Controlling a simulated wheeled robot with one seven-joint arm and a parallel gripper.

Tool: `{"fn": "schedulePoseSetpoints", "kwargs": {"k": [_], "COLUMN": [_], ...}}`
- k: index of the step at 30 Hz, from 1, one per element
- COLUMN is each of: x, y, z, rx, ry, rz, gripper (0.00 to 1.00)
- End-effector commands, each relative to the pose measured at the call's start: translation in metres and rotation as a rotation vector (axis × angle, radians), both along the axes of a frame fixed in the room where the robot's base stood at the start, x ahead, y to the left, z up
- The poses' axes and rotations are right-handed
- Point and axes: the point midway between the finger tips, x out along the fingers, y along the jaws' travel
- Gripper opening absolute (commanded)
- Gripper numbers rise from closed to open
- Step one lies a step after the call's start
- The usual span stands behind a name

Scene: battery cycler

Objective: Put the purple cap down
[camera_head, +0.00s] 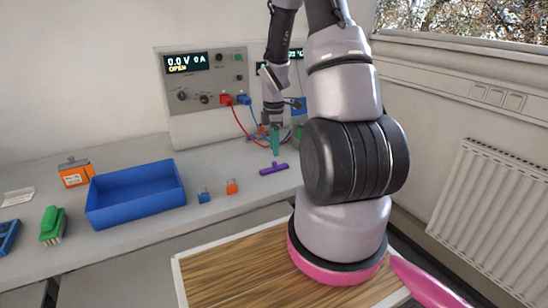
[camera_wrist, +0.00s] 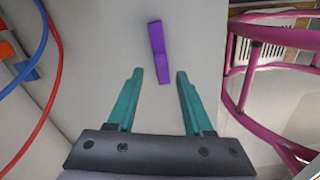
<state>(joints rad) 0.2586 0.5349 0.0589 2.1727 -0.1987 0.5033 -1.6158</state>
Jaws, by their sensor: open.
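The purple cap (camera_head: 274,168) is a long bar with a small raised part, lying on the grey bench top below the instrument panel. My gripper (camera_head: 275,140) points down above the bench just behind the cap. No finger touches the cap in the wrist view.
A power unit (camera_head: 205,90) reading 0.0 V stands behind, with red and blue plugs and cables. An orange block (camera_head: 232,187), a blue block (camera_head: 203,196) and a blue bin (camera_head: 137,194) are to the left. A green brush (camera_head: 52,226) lies further left.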

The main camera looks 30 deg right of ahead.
Motion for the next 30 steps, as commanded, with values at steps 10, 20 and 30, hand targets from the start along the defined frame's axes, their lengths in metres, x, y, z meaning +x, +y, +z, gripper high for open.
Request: {"fn": "schedulePoseSetpoints", "kwargs": {"k": [10,20,30], "x": [0.0,-0.013,-0.09], "y": [0.0,0.023,0.083], "z": [0.059,0.14,0.273], "rx": [0.0,0.002,0.214], "ry": [-0.001,-0.111,-0.319], "rz": [-0.001,-0.284,-0.99], "gripper": [0.51,0.51,0.51]}}
